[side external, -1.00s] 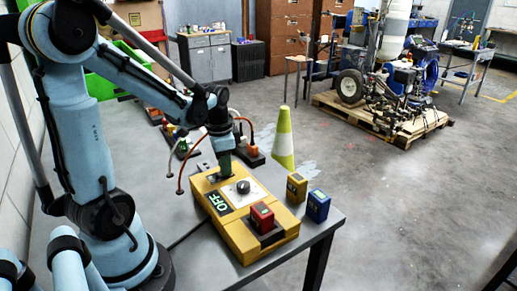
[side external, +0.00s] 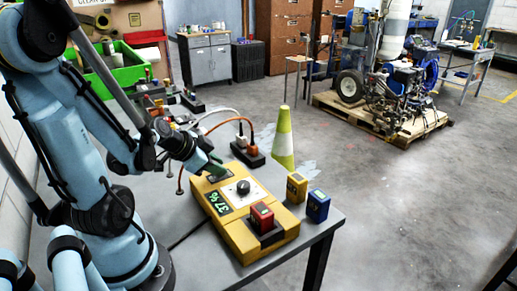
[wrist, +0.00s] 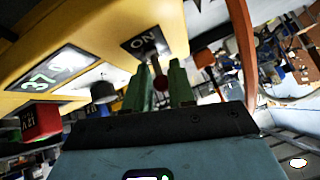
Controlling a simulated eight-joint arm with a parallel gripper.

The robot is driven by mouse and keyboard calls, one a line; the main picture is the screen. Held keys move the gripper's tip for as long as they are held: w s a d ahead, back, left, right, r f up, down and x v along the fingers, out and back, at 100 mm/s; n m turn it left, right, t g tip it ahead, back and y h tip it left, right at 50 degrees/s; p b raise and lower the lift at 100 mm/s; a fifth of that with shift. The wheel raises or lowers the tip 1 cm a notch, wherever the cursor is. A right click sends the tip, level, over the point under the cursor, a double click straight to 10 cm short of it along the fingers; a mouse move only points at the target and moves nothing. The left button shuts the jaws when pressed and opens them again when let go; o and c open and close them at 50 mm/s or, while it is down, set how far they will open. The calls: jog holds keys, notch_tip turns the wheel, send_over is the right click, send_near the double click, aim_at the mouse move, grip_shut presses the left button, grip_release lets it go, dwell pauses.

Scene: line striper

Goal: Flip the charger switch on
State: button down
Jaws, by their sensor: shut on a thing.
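The yellow charger (side external: 235,228) sits on the table, and its display (side external: 217,202) shows a green number that reads like 37 %. The wrist view shows the same display (wrist: 62,75) lit. In the side view my gripper (side external: 211,171) is tilted at the charger's far left end and hides the switch.
A red battery (side external: 261,216) sits in the charger's near end, by a black knob (side external: 243,187). A yellow battery (side external: 297,187) and a blue battery (side external: 318,206) stand to the right. Power strips with cables (side external: 247,152) and a striped cone (side external: 284,140) are behind.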

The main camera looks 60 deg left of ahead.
jog(key=shift+s+a, duration=0.1)
jog(key=shift+a, duration=0.1)
dwell(0.4)
jog(key=c, duration=1)
grip_release()
jog(key=shift+d, duration=0.1)
jog(key=shift+c, duration=0.2)
jog(key=shift+v, duration=3.7)
jog(key=shift+s, duration=0.1)
jog(key=shift+n+g+h, duration=0.5)
jog(key=shift+g, duration=0.2)
jog(key=w+d, duration=0.1)
jog(key=d, duration=0.1)
jog(key=w+d, duration=0.3)
jog(key=d, duration=0.1)
jog(key=shift+w+d+f, duration=0.1)
jog(key=shift+w+d, duration=0.05)
jog(key=shift+d, duration=0.15)
jog(key=w+d+r, duration=0.1)
jog(key=d, duration=0.3)
jog(key=w+d+r+n, duration=0.1)
jog(key=w+d, duration=0.1)
jog(key=d, duration=0.3)
jog(key=shift+w+d+r+n, duration=0.15)
jog(key=shift+w+r+n, duration=0.1)
jog(key=shift+w+n, duration=0.05)
